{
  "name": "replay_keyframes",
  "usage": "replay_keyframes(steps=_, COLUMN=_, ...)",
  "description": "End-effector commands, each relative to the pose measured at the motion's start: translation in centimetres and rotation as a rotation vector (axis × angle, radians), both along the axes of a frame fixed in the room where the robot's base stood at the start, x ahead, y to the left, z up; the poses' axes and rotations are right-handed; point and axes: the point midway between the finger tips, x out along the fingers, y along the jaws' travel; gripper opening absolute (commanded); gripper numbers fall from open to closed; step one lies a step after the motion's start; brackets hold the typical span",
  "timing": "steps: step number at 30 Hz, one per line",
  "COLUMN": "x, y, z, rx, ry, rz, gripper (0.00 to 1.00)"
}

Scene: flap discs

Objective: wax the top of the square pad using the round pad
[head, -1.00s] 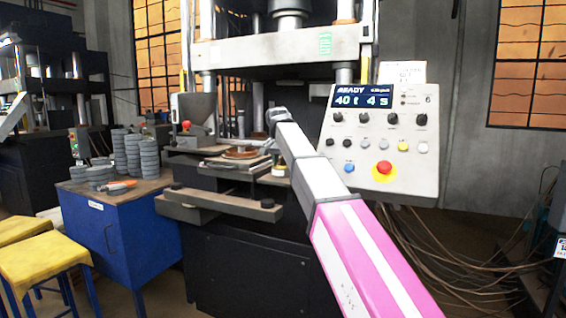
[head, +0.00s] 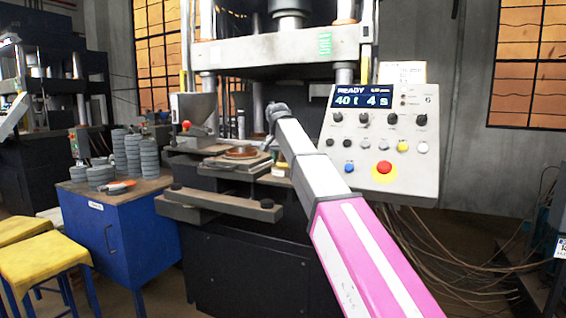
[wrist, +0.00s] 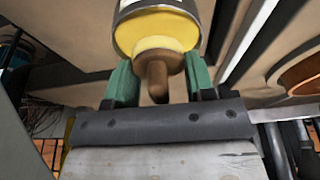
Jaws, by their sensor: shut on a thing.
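My gripper (wrist: 160,78) has green fingers and is shut on the round pad (wrist: 156,64), whose brown knob handle points toward the wrist camera. The pad's pale yellow face side is turned away, against or just above a silver tin (wrist: 127,42) with yellow wax inside; I cannot tell whether they touch. The square pad seems to be the light square plate (head: 228,164) under a brown round disc (head: 239,153); the disc also shows at the wrist view's right edge (wrist: 304,76).
The press's upper platen (head: 270,75) hangs above the plate. A control panel (head: 430,165) stands close right of my arm. A blue cabinet (head: 125,230) at left carries stacks of grey discs (head: 133,150). Yellow stools (head: 45,260) are at the lower left.

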Motion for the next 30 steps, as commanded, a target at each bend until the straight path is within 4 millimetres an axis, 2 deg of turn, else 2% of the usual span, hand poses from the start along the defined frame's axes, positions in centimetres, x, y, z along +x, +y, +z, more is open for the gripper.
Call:
replay_keyframes(steps=21, x=0.1, y=0.0, z=5.0, rx=-0.001, ry=-0.002, rz=0.000, gripper=0.30)
replay_keyframes(steps=30, x=0.0, y=0.0, z=5.6, rx=0.000, ry=-0.001, rz=0.000, gripper=0.30)
